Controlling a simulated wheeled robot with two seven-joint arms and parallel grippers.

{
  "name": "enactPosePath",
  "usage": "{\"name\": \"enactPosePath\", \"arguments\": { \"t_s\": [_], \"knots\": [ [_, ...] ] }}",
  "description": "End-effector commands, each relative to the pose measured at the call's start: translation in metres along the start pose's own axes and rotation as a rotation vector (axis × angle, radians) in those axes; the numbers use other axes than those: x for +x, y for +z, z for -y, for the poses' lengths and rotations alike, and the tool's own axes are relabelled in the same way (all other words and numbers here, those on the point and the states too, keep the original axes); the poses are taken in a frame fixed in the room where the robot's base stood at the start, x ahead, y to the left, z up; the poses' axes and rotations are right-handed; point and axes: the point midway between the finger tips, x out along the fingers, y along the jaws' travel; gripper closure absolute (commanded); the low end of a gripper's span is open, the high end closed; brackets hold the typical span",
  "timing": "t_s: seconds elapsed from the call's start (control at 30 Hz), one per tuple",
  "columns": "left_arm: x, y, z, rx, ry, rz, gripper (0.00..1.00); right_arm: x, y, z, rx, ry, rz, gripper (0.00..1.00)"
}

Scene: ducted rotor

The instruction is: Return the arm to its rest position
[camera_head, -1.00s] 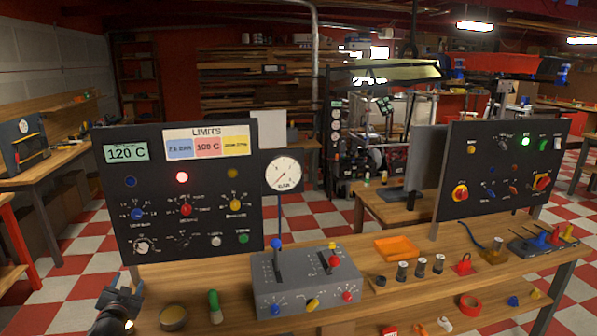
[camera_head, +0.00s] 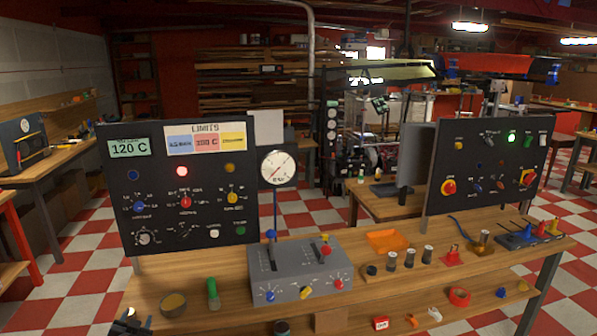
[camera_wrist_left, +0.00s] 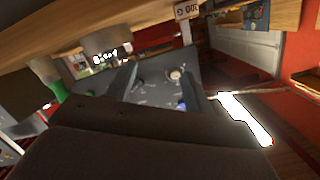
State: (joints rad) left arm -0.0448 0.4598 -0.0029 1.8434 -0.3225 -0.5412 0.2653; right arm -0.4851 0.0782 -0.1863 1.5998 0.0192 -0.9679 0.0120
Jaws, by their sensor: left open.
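My left gripper (camera_head: 126,326) shows only as a small dark piece at the bottom left edge of the head view, in front of the bench. In the left wrist view its two grey fingers stand apart with nothing visible between them (camera_wrist_left: 158,92); the gripper is open and empty. Behind the fingers is a dark panel with knobs, seen tilted. Most of the left arm is out of the head view. My right gripper is in neither view.
The wooden bench (camera_head: 215,262) carries a black control panel (camera_head: 150,180), a grey lever box (camera_head: 300,287), a gauge (camera_head: 278,167), a green-handled item (camera_head: 213,293), a round tin (camera_head: 172,304), an orange tray (camera_head: 388,241) and a second panel (camera_head: 480,165). Checkered floor lies open at the left.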

Motion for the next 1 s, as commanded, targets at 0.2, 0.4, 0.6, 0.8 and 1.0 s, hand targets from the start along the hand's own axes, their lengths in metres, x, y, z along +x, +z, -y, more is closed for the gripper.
{"name": "enactPosePath", "arguments": {
  "t_s": [0.2,0.4,0.6,0.8,1.0],
  "knots": [
    [-0.022,0.073,-0.061,-0.024,0.071,0.145,0.48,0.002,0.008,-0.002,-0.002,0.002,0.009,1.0],
    [-0.066,0.158,-0.135,-0.051,0.163,0.326,0.48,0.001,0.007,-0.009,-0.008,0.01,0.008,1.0],
    [-0.126,0.235,-0.21,-0.071,0.262,0.507,0.48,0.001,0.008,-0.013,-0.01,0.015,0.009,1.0],
    [-0.2,0.302,-0.282,-0.089,0.367,0.684,0.48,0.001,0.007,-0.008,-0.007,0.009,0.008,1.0],
    [-0.288,0.357,-0.35,-0.107,0.479,0.856,0.48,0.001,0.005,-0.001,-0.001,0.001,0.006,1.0]
  ]
}}
